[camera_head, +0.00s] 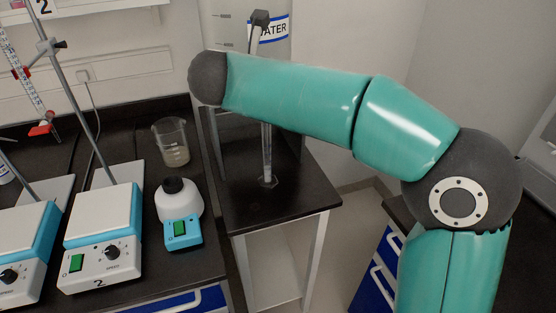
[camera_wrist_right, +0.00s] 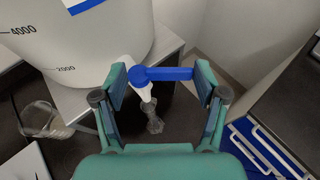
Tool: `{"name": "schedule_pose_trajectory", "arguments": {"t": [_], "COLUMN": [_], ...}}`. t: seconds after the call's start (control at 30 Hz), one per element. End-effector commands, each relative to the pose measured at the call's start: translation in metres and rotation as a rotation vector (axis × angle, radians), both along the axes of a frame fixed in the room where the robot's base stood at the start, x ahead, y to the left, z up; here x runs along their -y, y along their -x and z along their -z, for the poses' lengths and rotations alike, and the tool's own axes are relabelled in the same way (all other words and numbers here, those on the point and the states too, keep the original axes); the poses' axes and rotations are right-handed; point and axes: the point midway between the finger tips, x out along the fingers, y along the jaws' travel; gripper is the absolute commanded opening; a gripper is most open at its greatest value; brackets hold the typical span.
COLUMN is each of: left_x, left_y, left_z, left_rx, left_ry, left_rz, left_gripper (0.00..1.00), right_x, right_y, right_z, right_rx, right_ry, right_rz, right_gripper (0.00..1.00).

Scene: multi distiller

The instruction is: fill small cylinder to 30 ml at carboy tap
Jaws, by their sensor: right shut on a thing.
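The small clear cylinder (camera_head: 266,155) stands upright on the dark low table below the carboy, partly hidden by my right arm. It also shows in the wrist view (camera_wrist_right: 153,120), under the white tap spout (camera_wrist_right: 145,93). Its liquid level cannot be read. The large whitish carboy (camera_wrist_right: 75,40) has a WATER label (camera_head: 272,27) in the head view. My right gripper (camera_wrist_right: 163,78) is shut on the blue tap handle (camera_wrist_right: 165,74), which spans between its fingers. In the head view my right arm hides the tap and hand. My left gripper is not in view.
The low table (camera_head: 300,192) is bare around the cylinder. On the left bench are a beaker with cloudy liquid (camera_head: 173,150), a small white-and-blue device (camera_head: 181,215) and stirrer plates (camera_head: 105,235) with stands. Blue drawers (camera_head: 378,265) stand at the right.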

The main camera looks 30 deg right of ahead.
Motion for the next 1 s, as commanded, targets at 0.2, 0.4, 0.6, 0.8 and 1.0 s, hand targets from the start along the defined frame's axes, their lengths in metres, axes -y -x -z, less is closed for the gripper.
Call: {"name": "schedule_pose_trajectory", "arguments": {"t": [0.2,0.4,0.6,0.8,1.0], "left_x": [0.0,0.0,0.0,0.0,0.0], "left_y": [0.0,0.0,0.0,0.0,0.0], "left_z": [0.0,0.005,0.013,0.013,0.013], "left_rx": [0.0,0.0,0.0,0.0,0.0], "left_ry": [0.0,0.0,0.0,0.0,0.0], "left_rz": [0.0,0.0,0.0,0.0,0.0], "left_gripper": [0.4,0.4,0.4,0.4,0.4], "right_x": [0.002,0.005,0.01,0.009,0.009], "right_y": [0.001,0.001,0.0,0.0,0.0], "right_z": [-0.001,0.001,0.001,0.0,0.0], "right_rx": [0.0,0.001,0.001,0.0,-0.001], "right_ry": [0.002,-0.001,-0.001,0.002,0.003], "right_rz": [0.005,-0.025,-0.183,-0.232,-0.23], "right_gripper": [0.4,0.4,0.4,0.4,0.4]}}
